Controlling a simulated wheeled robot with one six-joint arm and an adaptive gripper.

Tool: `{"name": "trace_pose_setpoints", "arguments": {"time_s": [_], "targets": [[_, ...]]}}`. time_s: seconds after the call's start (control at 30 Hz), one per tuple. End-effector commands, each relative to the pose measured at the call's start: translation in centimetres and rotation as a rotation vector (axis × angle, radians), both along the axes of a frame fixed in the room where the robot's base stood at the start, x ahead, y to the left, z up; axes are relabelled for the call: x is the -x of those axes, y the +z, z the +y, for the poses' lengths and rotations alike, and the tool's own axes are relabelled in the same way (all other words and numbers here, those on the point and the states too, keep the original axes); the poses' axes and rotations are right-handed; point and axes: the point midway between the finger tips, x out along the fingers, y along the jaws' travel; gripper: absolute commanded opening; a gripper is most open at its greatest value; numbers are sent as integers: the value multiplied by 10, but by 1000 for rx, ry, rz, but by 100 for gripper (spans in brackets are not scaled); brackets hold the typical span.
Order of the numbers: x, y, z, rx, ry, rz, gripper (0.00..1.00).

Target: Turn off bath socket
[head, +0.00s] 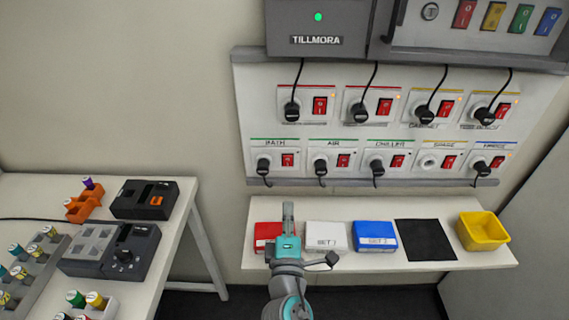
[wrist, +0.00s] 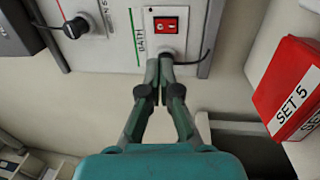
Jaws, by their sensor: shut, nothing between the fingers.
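The BATH socket is at the left end of the lower row on the wall panel, with a green stripe above its label. Its red rocker switch (head: 288,160) sits right of a black plug (head: 263,166). In the wrist view the picture is turned, and the red switch (wrist: 166,25) shows beyond the fingertips, beside the BATH label. My gripper (head: 288,206) is shut and empty, pointing up below the BATH socket. In the wrist view its fingertips (wrist: 160,62) cover most of the plug. I cannot tell which way the rocker is pressed.
Other sockets fill the panel, including AIR (head: 332,161) to the right. Below, a shelf (head: 440,260) holds a red box (head: 266,234), white and blue boxes, a black mat and a yellow bin (head: 483,231). The red box also shows in the wrist view (wrist: 288,85). A side table stands left.

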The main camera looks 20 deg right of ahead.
Motion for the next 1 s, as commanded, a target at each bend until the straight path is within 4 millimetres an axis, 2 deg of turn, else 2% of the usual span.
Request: {"name": "trace_pose_setpoints", "arguments": {"time_s": [0.3,0.47,1.0], "targets": [[-1,0,-1,0,0,1,0],[-13,1,-5,0,-3,1,0],[-103,13,-35,0,-2,0,0]]}}
